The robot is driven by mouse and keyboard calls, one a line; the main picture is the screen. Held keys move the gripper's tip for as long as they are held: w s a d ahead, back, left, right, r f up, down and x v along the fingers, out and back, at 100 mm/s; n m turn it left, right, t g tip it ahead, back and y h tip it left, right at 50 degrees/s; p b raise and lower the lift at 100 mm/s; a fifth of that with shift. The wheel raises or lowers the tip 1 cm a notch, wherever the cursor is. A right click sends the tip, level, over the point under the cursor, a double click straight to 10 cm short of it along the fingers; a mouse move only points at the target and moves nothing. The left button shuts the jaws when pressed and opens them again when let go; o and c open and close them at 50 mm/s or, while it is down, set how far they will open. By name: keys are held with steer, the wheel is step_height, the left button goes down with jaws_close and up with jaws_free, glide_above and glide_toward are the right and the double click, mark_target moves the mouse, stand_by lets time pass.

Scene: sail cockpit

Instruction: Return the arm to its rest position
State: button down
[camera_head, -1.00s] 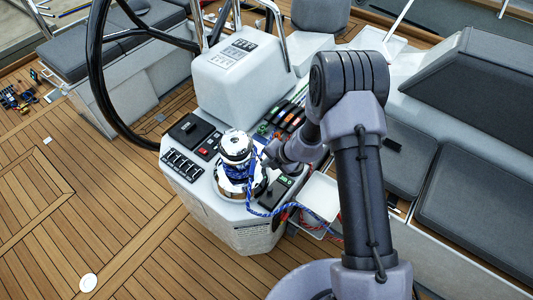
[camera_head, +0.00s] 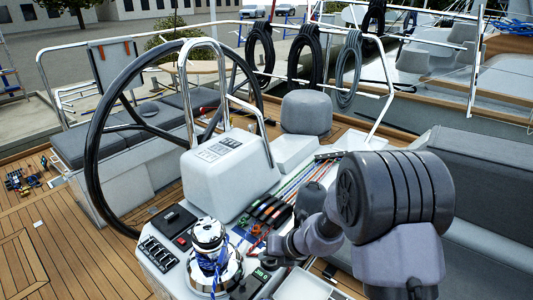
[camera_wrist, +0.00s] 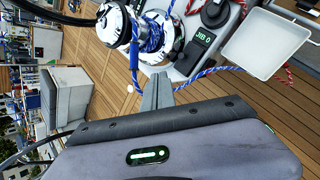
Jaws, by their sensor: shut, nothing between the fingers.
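My arm fills the right side of the head view, its elbow raised beside the console. In the wrist view my gripper (camera_wrist: 157,92) is shut and empty, its fingers together, pointing toward the winch. The chrome winch (camera_head: 208,262) has a blue rope (camera_wrist: 151,38) wound round its drum. The rope's tail (camera_wrist: 205,74) passes close by my fingertips; I cannot tell whether they touch. In the head view my gripper itself is out of sight.
The white console (camera_head: 228,172) carries switches and rope clutches (camera_head: 268,209). The large black steering wheel (camera_head: 93,150) stands to its left. A white tray (camera_wrist: 262,45) is beside the winch. Grey seats (camera_head: 480,170) lie at right. Open teak deck (camera_head: 80,250) is at left.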

steer(key=s+d+r+n+b, duration=0.2)
steer(key=s+r+n+b, duration=0.4)
steer(key=s+r+n, duration=0.65)
steer(key=s+d+f+n+h+b, duration=0.1)
steer(key=s+d+n+h+b, duration=0.1)
steer(key=s+n, duration=0.5)
steer(key=s+d+f+n+t+h+b, duration=0.1)
steer(key=s+d+n+b, duration=0.4)
steer(key=n, duration=0.6)
steer(key=s+d+h, duration=0.1)
steer(key=s+d, duration=0.1)
steer(key=s, duration=0.1)
steer(key=shift+s+f, duration=0.15)
steer(key=shift+s, duration=0.05)
steer(key=shift+a, duration=0.1)
